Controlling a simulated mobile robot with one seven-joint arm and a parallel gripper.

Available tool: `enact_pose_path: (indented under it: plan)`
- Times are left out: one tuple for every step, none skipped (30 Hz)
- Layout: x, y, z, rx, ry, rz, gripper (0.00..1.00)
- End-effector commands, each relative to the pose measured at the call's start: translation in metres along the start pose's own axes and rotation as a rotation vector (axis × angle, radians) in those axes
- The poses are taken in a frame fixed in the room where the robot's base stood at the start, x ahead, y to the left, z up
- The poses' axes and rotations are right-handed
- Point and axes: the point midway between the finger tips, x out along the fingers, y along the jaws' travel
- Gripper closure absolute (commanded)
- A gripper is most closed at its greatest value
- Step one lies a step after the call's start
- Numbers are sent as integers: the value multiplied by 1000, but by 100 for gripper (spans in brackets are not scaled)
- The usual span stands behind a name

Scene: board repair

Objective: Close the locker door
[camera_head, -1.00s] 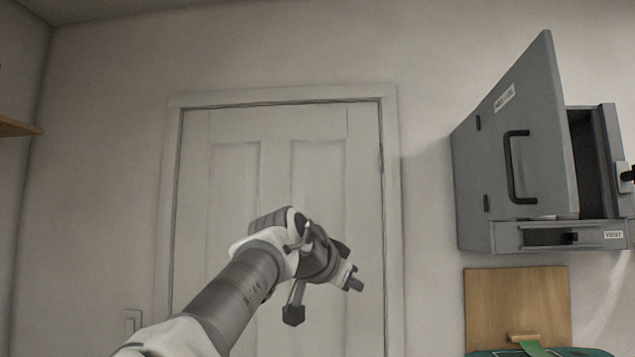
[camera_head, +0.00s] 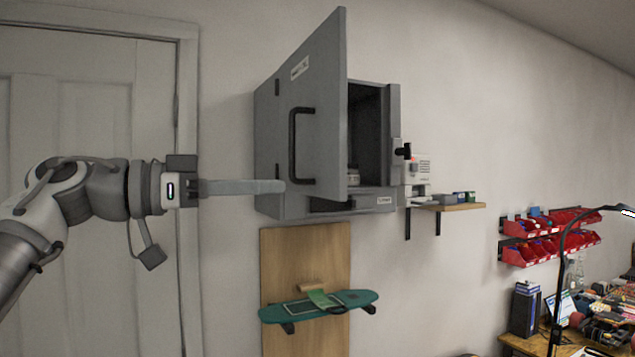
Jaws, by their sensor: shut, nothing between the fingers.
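The grey locker (camera_head: 368,140) hangs on the wall in the head view. Its door (camera_head: 326,70) stands open, swung out on its left side, with a black bar handle (camera_head: 293,146) on its outer face. The dark inside shows to the right of the door, with a small item at the bottom. My gripper (camera_head: 282,186) reaches in from the left, its long grey fingers together and empty. In the picture the fingertips lie beside the lower part of the door, just below the handle. I cannot tell whether they touch it.
A teal board (camera_head: 320,304) on a wooden panel (camera_head: 338,245) is below the locker. A small wall shelf (camera_head: 455,207) is to its right. Red bins (camera_head: 530,240) and a cluttered bench with a lamp (camera_head: 560,260) stand farther right. A white door (camera_head: 80,260) is behind my arm.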

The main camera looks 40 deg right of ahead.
Motion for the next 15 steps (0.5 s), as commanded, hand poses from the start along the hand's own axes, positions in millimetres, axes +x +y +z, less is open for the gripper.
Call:
enact_pose_path:
  plan:
    - [12,1,-1,0,-3,3,100]
    - [19,1,-1,0,-4,3,100]
    - [27,1,-1,0,-4,2,100]
    - [34,1,-1,0,-4,3,100]
    - [39,0,-1,1,-4,2,100]
    - [46,1,-1,1,-4,2,100]
    - [51,0,-2,0,-3,1,100]
    - [56,0,-2,0,-2,0,100]
    - [62,0,-1,0,-2,1,100]
    - [65,0,-1,0,-2,0,100]
    - [68,0,-2,-1,-1,-1,100]
    - [72,0,-1,-1,-1,-1,100]
    - [74,0,-1,-1,-1,-1,100]
    - [76,0,-1,-1,-1,-2,100]
    - [78,-1,-1,-1,0,-3,100]
